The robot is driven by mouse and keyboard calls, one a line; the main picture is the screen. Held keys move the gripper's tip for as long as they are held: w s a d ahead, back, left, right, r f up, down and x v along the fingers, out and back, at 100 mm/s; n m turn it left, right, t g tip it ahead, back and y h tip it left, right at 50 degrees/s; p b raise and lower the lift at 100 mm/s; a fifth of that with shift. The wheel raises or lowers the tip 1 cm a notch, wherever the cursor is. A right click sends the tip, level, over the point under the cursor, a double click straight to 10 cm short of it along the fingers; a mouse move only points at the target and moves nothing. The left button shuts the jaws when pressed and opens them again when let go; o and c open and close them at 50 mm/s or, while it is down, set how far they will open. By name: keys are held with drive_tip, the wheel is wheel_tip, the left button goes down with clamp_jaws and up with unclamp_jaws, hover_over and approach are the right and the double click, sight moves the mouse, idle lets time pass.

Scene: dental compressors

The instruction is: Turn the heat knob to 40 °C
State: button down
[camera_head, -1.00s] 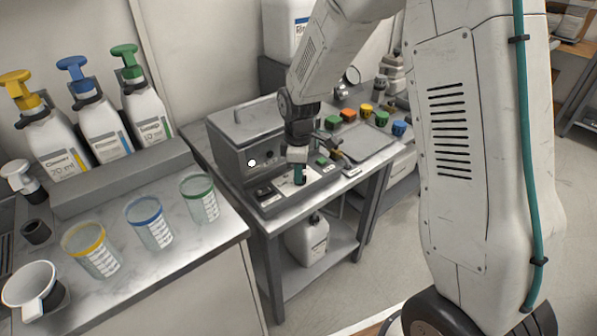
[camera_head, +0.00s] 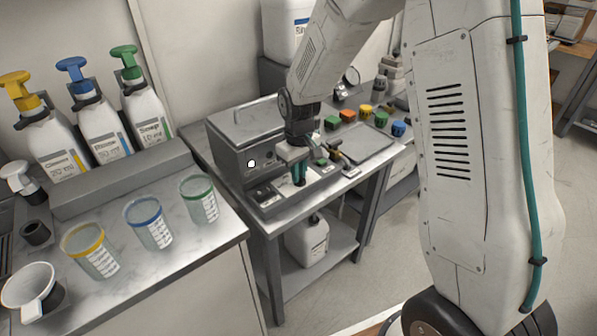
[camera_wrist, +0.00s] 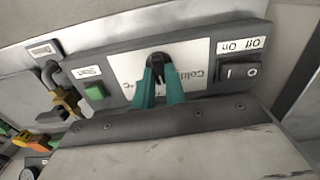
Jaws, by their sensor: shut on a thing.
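The heat knob (camera_wrist: 159,61) is a round black knob on a white dial plate (camera_wrist: 196,62), seen in the wrist view. "Cold" and "°C" print shows on the plate, upside down; the rest of the scale is hidden or too small to read. My gripper (camera_wrist: 159,80), with teal fingers, is shut on the knob. In the head view my gripper (camera_head: 299,175) points down at the front panel of the grey metal bath (camera_head: 250,135); the knob is hidden there.
A green start button (camera_wrist: 96,92) and a brass valve (camera_wrist: 64,100) sit on one side of the dial, a black on/off switch (camera_wrist: 238,73) on the other. Colored blocks (camera_head: 365,111) stand behind the tray (camera_head: 362,144). Cups (camera_head: 148,222) and pump bottles (camera_head: 98,125) stand left.

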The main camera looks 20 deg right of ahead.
drive_tip(key=shift+m, duration=0.3)
drive_tip(key=c, duration=1.4)
unclamp_jaws()
drive_tip(key=shift+c, duration=0.2)
wheel_tip(320, 180, up, 8)
drive_tip(key=shift+f, duration=0.1)
